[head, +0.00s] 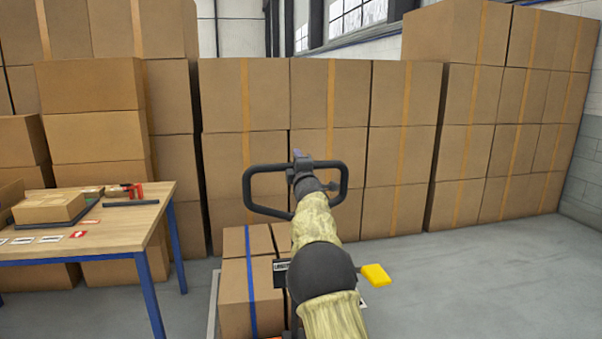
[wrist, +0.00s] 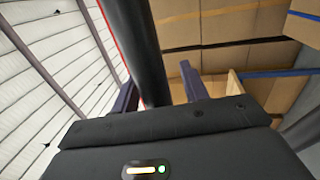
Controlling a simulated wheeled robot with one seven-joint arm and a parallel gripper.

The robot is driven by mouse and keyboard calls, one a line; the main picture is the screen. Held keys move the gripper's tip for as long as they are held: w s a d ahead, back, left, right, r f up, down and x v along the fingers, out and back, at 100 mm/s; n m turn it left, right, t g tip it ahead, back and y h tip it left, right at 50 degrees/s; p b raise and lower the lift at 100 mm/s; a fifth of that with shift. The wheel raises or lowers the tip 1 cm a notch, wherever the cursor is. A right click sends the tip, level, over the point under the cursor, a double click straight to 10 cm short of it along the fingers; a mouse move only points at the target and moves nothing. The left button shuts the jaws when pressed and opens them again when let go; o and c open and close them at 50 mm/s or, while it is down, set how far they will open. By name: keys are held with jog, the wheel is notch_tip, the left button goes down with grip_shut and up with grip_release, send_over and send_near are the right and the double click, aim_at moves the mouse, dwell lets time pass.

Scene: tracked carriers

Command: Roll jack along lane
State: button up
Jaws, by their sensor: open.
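The jack's black loop handle (head: 336,190) stands upright in the middle of the head view. Most of the jack's body is hidden behind my arm and the cartons. My gripper (head: 301,158) is at the top bar of the handle, in front of it as seen from the head. In the wrist view my gripper (wrist: 158,82) is open, with its two dark fingers apart. A thick black bar of the handle (wrist: 138,45) shows between the fingers. I cannot tell whether either finger touches it.
Cartons with a blue strap (head: 236,300) stand low beside my arm. A yellow piece (head: 376,275) sticks out to the right of my arm. A wooden table (head: 120,225) with a box and tools is at left. Stacked cartons (head: 395,150) wall the back. Grey floor (head: 490,285) is clear at right.

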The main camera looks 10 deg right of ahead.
jog(key=s+f+b, duration=0.3)
jog(key=s, duration=1.4)
jog(key=shift+a+f, duration=0.15)
jog(key=shift+a, duration=0.15)
